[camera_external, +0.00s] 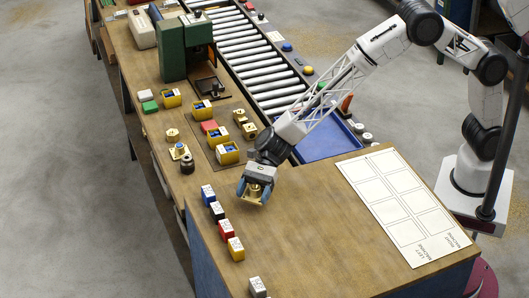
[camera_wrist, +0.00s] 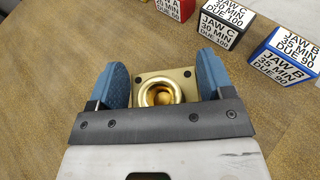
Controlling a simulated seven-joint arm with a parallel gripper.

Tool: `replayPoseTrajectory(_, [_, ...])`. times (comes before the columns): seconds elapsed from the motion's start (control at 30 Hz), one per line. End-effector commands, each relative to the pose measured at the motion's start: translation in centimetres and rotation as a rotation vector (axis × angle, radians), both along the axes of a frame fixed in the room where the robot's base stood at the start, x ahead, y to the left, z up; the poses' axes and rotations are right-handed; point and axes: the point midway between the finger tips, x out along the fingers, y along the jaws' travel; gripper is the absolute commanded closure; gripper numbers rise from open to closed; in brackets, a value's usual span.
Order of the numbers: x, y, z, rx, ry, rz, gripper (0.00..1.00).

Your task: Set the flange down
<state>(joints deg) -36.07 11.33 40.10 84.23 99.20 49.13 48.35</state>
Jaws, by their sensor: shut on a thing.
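A brass flange (camera_external: 254,192) with a square plate and a round hollow hub is between the blue fingers of my gripper (camera_external: 254,190). In the wrist view the flange (camera_wrist: 163,90) sits between the two blue finger pads of my gripper (camera_wrist: 164,90), its plate corners with small holes showing. My gripper is shut on it, pointing down over the wooden bench (camera_external: 300,245). I cannot tell whether the flange touches the bench top.
Labelled blocks in blue (camera_external: 208,195), black (camera_external: 217,212), red (camera_external: 226,230) and yellow (camera_external: 236,248) line the bench's left edge. A white marked sheet (camera_external: 400,205) lies to the right. A roller conveyor (camera_external: 250,55) and green machine (camera_external: 184,45) stand behind. Bare wood lies in front.

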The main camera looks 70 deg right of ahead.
Motion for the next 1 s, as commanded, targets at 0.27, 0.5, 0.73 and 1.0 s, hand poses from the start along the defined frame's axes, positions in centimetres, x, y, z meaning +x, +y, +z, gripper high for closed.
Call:
replayPoseTrajectory(0.27, [0.0,0.0,-0.8,0.001,0.001,0.0,0.69])
replayPoseTrajectory(0.5, [0.0,0.0,-3.1,0.0,0.0,0.0,0.69])
replayPoseTrajectory(0.73, [0.0,0.0,-3.4,0.001,-0.001,-0.001,0.69])
replayPoseTrajectory(1.0, [0.0,0.0,-3.6,0.001,0.0,-0.001,0.69])
